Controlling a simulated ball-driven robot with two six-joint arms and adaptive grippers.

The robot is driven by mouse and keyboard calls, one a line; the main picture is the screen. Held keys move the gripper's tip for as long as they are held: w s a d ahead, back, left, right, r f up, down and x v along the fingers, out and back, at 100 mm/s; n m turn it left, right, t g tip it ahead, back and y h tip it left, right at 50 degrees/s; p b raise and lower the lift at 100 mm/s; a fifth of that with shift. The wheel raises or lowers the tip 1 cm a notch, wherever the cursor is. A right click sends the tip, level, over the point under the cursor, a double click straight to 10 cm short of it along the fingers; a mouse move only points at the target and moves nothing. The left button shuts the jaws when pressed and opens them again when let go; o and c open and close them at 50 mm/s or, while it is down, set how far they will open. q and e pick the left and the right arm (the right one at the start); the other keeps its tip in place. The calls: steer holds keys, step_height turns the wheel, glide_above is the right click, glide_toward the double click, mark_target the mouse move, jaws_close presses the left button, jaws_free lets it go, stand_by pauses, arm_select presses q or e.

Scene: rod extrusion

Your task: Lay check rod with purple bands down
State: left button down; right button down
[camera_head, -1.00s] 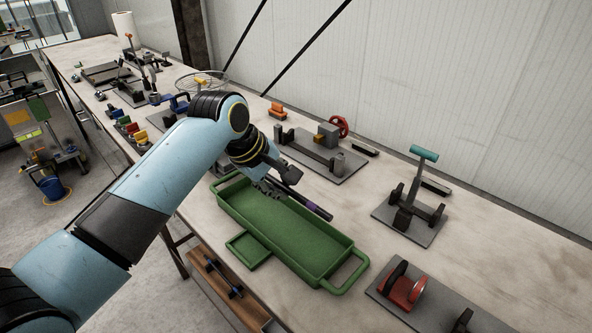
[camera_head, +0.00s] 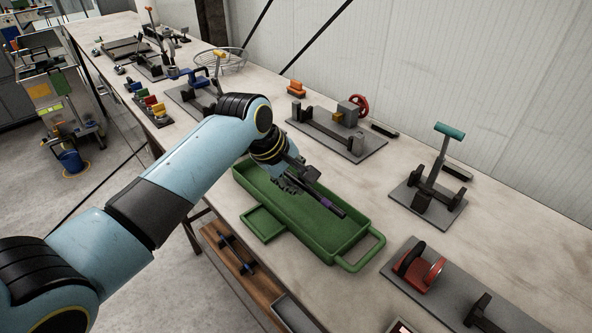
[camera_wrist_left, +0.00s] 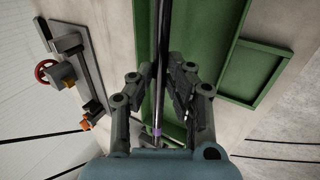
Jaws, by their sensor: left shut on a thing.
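The check rod (camera_head: 333,207) is a dark, thin rod with a purple band, seen over the green tray (camera_head: 356,233). My left gripper (camera_head: 296,182) is shut on the rod above the tray. In the left wrist view the rod (camera_wrist_left: 162,50) runs lengthwise between the fingers of my left gripper (camera_wrist_left: 168,85), with a purple band near the wrist end. It lies roughly along the tray's long side (camera_wrist_left: 200,40). I cannot tell whether the rod touches the tray floor. My right gripper is not in view.
A fixture with a red handwheel (camera_head: 358,105) stands behind the tray. A stand with a teal handle (camera_head: 450,131) is to the right, and a plate with red rollers (camera_head: 420,270) is at the front right. A wooden shelf box (camera_head: 240,268) hangs below the table edge.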

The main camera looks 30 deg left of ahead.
mark_target(299, 206)
arm_select(q)
step_height(299, 206, down, 4)
steer(key=shift+b, duration=0.75)
steer(key=shift+f+b, duration=0.5)
steer(key=shift+f, duration=0.6)
steer(key=shift+s, duration=0.1)
steer(key=shift+p, duration=0.45)
steer(key=shift+f, duration=0.1)
steer(key=c, duration=0.9)
jaws_free()
steer(key=shift+s, duration=0.1)
steer(key=shift+o, duration=0.2)
steer(key=shift+f, duration=0.1)
